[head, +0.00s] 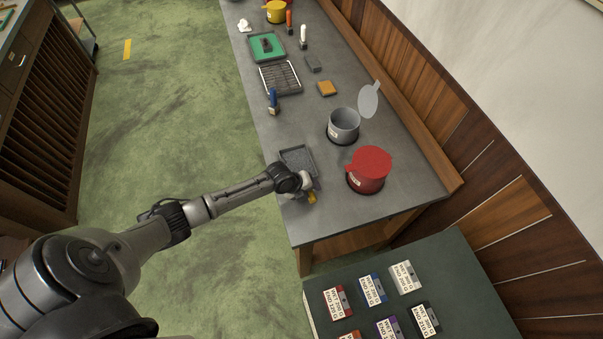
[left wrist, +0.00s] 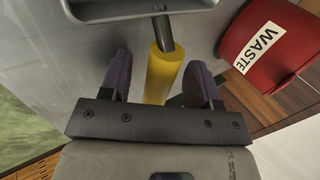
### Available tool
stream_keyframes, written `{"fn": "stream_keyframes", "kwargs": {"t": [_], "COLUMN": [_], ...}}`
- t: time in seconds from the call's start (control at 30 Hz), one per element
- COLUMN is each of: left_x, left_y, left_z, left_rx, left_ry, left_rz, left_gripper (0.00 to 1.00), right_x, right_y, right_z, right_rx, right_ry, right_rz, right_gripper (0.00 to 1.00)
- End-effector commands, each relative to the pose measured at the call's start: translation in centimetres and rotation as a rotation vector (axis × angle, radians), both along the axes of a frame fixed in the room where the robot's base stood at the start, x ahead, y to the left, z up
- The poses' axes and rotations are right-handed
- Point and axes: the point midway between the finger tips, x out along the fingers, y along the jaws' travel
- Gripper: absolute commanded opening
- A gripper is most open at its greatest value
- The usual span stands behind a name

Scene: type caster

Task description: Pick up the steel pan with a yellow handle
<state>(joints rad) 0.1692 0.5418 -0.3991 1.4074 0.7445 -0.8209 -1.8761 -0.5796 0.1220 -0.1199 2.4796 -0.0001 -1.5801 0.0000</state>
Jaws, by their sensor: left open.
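The steel pan (head: 297,157) lies near the front end of the grey bench, partly hidden by my left wrist. Its yellow handle (head: 312,198) shows just past my left gripper (head: 306,192). In the left wrist view the yellow handle (left wrist: 162,72) runs between the two open fingers of my left gripper (left wrist: 160,85), with space on both sides. A dark metal rod joins the handle to the pan's edge (left wrist: 140,12) at the top. My right gripper is in neither view.
A red waste can (head: 368,172) stands right of the pan, and it shows in the left wrist view (left wrist: 270,45). A grey pot (head: 343,125) with a raised lid is behind it. A dark table (head: 455,265) with several labelled boxes stands at the lower right.

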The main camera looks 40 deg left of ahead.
Motion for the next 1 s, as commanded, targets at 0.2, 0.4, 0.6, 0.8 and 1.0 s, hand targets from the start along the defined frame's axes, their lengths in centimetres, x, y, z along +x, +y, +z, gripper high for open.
{"fn": "stream_keyframes", "kwargs": {"t": [0.2, 0.4, 0.6, 0.8, 1.0], "left_x": [0.1, 0.09, 0.08, 0.09, 0.14], "left_y": [-0.03, -0.02, -0.03, -0.02, -0.02], "left_z": [-0.16, -0.16, -0.15, -0.15, -0.07], "left_rx": [0.001, 0.001, 0.001, 0.001, 0.0], "left_ry": [-0.001, -0.001, 0.0, 0.0, -0.002], "left_rz": [0.0, 0.0, 0.001, 0.001, 0.0], "left_gripper": [0.57, 0.44, 0.25, 0.06, 0.0], "right_x": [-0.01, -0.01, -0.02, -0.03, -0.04], "right_y": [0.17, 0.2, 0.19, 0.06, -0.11], "right_z": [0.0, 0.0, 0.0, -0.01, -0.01], "right_rx": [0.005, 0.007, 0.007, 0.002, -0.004], "right_ry": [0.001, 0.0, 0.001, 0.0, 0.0], "right_rz": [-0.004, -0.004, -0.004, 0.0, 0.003], "right_gripper": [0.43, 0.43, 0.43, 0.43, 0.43]}}
